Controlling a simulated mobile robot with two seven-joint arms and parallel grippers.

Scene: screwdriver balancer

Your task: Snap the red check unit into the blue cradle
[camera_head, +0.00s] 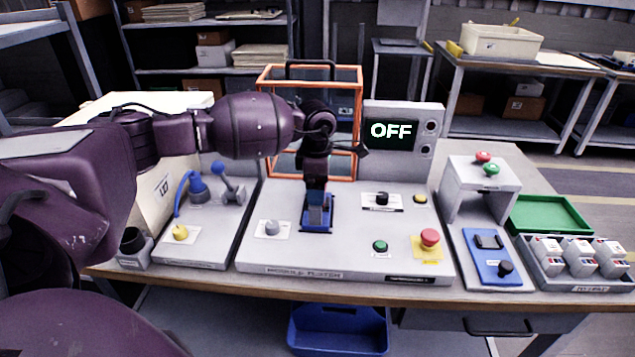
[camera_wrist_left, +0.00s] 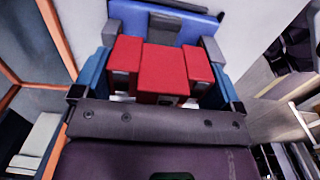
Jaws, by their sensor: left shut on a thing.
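The red check unit (camera_wrist_left: 162,72) shows in the left wrist view as red blocks between the blue fingers of my left gripper (camera_wrist_left: 160,84). My left gripper is shut on the unit. The blue cradle (camera_wrist_left: 190,24) lies just beyond the unit in that view, with grey pieces at its sides. In the head view, my left gripper (camera_head: 317,203) points down at the blue cradle (camera_head: 318,226) on the grey module platen, and the unit is hidden. I cannot tell whether the unit touches the cradle or is seated. My right gripper is not in view.
An orange-framed box (camera_head: 357,100) and a display reading OFF (camera_head: 391,131) stand behind the platen. A red button (camera_head: 429,237), a green button (camera_head: 380,246) and knobs surround the cradle. A green tray (camera_head: 550,213) and white-and-red modules (camera_head: 578,252) sit at the right.

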